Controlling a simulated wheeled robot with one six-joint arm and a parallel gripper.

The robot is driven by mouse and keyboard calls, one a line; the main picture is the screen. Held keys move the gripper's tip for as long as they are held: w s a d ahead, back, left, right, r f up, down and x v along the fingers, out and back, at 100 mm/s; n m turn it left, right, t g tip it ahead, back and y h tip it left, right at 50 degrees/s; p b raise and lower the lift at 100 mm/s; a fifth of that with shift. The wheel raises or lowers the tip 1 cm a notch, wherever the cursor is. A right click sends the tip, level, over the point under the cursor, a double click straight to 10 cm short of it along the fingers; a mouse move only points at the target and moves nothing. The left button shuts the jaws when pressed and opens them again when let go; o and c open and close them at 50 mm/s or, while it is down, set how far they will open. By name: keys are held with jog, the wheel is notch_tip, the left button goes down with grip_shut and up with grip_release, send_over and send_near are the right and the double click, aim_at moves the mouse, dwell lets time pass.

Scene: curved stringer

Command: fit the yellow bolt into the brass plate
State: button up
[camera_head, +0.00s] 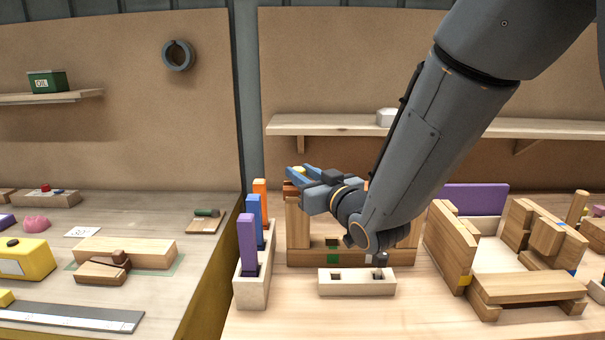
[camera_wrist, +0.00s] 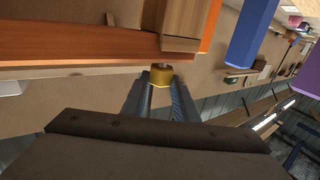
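My gripper (camera_head: 300,172) points left over the top of an upright wooden frame (camera_head: 298,225), with the wrist tilted. I cannot tell whether the shank touches the bar. In the head view only a little yellow (camera_head: 298,169) shows between the fingers. I cannot pick out a brass plate for certain in either view.
A pale rack (camera_head: 253,288) with purple, blue and orange upright blocks stands close left of the frame. A pale block with square holes (camera_head: 357,284) lies in front. Wooden assemblies (camera_head: 455,245) crowd the right. A gap separates the left bench (camera_head: 160,215).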

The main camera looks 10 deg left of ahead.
jog(key=o, duration=0.5)
jog(key=shift+c, duration=0.2)
jog(key=b+v, duration=0.1)
jog(key=v, duration=0.7)
jog(key=shift+b, duration=0.35)
jog(key=shift+s+a, duration=0.1)
jog(key=shift+a, duration=0.05)
